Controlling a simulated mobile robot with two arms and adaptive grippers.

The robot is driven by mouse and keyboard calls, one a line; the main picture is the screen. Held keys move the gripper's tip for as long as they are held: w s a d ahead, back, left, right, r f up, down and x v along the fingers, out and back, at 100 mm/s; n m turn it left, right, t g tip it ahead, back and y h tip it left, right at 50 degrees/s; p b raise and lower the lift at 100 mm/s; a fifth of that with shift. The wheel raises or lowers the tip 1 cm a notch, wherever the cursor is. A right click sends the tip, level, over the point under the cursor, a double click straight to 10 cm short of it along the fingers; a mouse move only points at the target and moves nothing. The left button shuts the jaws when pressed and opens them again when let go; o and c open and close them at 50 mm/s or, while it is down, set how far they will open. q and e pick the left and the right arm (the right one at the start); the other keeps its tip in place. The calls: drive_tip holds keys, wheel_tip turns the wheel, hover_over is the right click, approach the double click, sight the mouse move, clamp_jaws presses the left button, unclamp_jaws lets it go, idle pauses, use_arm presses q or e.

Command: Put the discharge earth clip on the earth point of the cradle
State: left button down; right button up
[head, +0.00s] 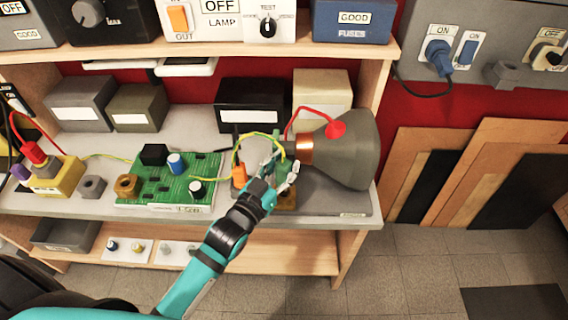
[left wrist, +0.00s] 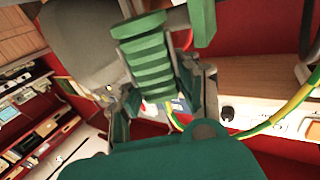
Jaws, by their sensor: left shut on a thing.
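My left gripper (head: 279,172) is shut at the narrow end of a grey picture-tube shape (head: 352,150) with a copper band. In the left wrist view a green ribbed piece (left wrist: 146,55), apparently the earth clip, sits between its fingers (left wrist: 165,95). A yellow-green cable (head: 238,150) arcs close to the gripper; it also shows in the left wrist view (left wrist: 280,117). The grey cradle (head: 330,196) lies under the tube. A brass-coloured block (head: 287,199) stands at its front edge, just below the gripper, partly hidden. I cannot tell whether the clip touches anything. My right gripper is not in view.
A green circuit board (head: 150,178) and a yellow box (head: 57,176) with red and purple plugs lie left on the bench. A red lead (head: 305,113) ends on the tube. An orange piece (head: 239,176) is beside the gripper. Boxes and a shelf stand behind.

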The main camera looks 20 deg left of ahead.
sight(284, 178)
use_arm(q)
drive_tip(key=shift+p, duration=0.3)
idle(0.4)
drive_tip(key=shift+f+b, duration=1.45)
drive_tip(key=shift+f, duration=0.85)
drive_tip(key=c, duration=0.9)
unclamp_jaws()
drive_tip(key=shift+o, duration=0.2)
drive_tip(key=v, duration=1.2)
